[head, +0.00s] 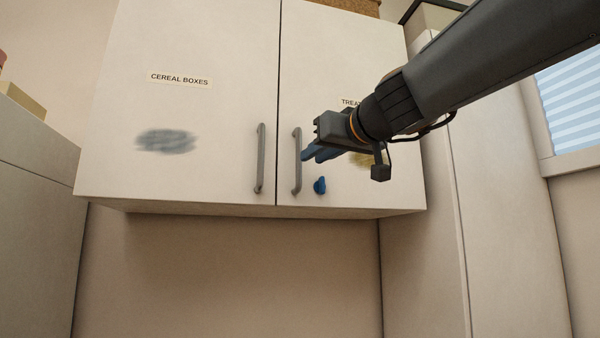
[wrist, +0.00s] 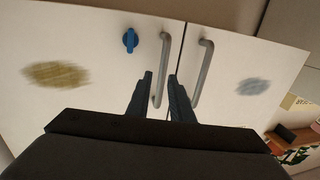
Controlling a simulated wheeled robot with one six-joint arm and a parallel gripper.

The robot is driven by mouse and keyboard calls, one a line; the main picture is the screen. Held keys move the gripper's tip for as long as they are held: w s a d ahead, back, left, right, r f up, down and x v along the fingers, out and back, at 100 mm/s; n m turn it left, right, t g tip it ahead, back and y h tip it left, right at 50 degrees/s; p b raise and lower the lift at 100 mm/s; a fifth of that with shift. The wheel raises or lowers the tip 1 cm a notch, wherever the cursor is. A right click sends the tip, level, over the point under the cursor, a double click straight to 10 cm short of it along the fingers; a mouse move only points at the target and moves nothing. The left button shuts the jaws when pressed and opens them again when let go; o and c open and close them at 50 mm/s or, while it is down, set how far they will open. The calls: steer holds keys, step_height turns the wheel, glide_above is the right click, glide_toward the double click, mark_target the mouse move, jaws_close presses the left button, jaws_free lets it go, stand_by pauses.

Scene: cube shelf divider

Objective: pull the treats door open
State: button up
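The treats door (head: 340,60) is the right door of a white wall cabinet and looks shut. Its label is partly hidden by my arm. Its grey vertical bar handle (head: 297,165) is near the door's left edge; a blue turn knob (head: 320,185) sits low beside it. My gripper (head: 306,155) is just right of this handle in the head view. In the wrist view my gripper (wrist: 160,77) is open, with the treats handle (wrist: 165,60) appearing between its two fingers. The fingers look apart from the bar; how deep it sits between them is unclear.
The cereal boxes door (head: 200,110), shut, adjoins on the left with its own bar handle (head: 260,160) close by. It has a grey smudge (head: 166,141). Below the cabinet is free room.

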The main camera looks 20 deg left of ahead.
steer(key=r, duration=0.1)
steer(key=p, duration=0.2)
glide_above(299, 189)
steer(key=shift+r, duration=0.1)
jaws_close()
